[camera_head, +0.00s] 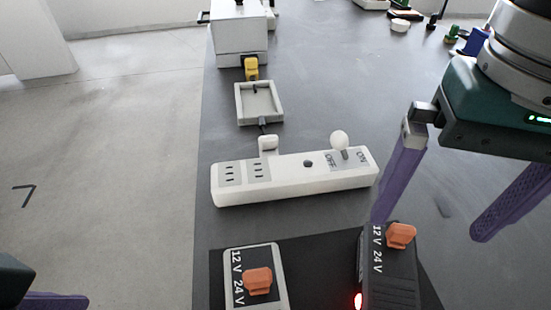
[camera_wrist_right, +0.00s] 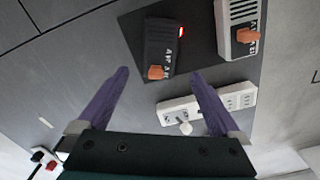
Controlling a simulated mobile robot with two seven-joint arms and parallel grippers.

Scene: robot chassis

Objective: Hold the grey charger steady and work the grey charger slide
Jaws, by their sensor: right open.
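The light grey charger (camera_head: 278,262) lies on a dark mat at the bottom centre of the head view. Its orange slide (camera_head: 258,281) sits between the 12 V and 24 V marks. The charger also shows at the top right of the right wrist view (camera_wrist_right: 236,14), with its slide (camera_wrist_right: 246,36). My right gripper (camera_head: 430,225) is open and empty, right of the grey charger and near a dark charger; its purple fingers (camera_wrist_right: 160,73) spread in the wrist view. Only a purple finger of my left gripper (camera_head: 52,300) shows at the lower left, so its opening is hidden.
A dark charger (camera_head: 388,285) with an orange slide (camera_head: 401,236) and a red light stands right of the grey one. A white power strip (camera_head: 300,187) with a round-knobbed switch (camera_head: 340,140) lies behind them. A small tray (camera_head: 279,115) and white box (camera_head: 240,35) stand farther back.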

